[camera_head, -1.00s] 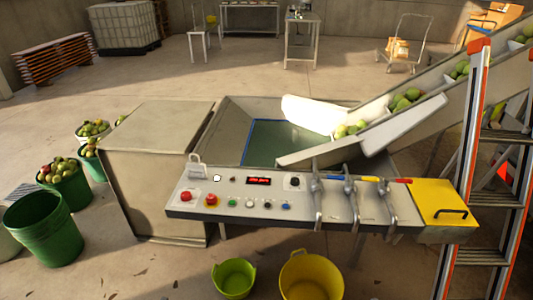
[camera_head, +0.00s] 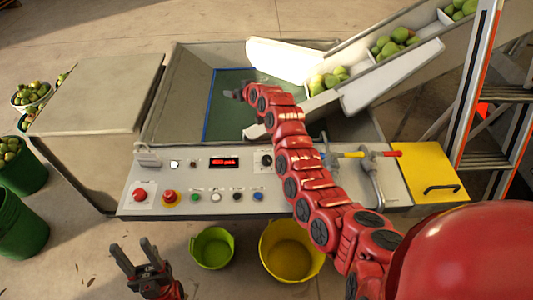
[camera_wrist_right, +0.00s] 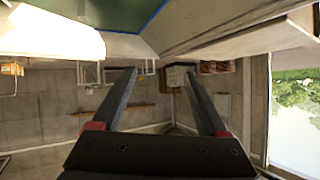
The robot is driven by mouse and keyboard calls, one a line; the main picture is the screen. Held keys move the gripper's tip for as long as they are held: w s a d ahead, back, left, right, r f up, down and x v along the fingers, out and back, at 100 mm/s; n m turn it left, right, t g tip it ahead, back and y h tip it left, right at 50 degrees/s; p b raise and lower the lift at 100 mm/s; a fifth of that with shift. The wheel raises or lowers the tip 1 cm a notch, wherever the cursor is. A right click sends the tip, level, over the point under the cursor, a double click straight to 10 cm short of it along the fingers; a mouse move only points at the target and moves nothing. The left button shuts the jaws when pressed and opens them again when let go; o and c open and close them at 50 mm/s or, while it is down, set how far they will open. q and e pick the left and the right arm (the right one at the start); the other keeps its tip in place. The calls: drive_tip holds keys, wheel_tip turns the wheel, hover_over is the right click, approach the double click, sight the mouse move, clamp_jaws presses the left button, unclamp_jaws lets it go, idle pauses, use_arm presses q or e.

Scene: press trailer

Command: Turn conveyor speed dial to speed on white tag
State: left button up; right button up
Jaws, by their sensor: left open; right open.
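The control panel (camera_head: 190,208) faces me below the hopper. A black dial (camera_head: 266,160) sits on its upper row, close beside my right arm in the picture, right of a lit red display (camera_head: 224,162). My left gripper (camera_head: 133,253) is open and empty below the panel's front edge. My right gripper (camera_head: 236,93) is over the hopper, beyond the panel; its open, empty fingers show in the right wrist view (camera_wrist_right: 160,75).
Red, green, white, black and blue buttons line the panel's lower row. My right arm hides part of the levers (camera_head: 372,172). A conveyor (camera_head: 440,38) with fruit rises right beside a ladder (camera_head: 470,90). Green (camera_head: 212,248) and yellow (camera_head: 290,250) buckets stand below.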

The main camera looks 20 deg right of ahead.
drive_tip(key=s+r+n+g, duration=0.2)
drive_tip(key=s+n+g, duration=0.1)
drive_tip(key=s+g, duration=0.25)
drive_tip(key=r+n+g+h, duration=0.1)
drive_tip(key=n+g+h, duration=0.15)
drive_tip(key=g, duration=0.35)
hover_over(267, 158)
drive_tip(key=shift+m, duration=0.25)
wheel_tip(267, 158, down, 16)
drive_tip(key=p, duration=0.3)
drive_tip(key=shift+f, duration=0.2)
clamp_jaws()
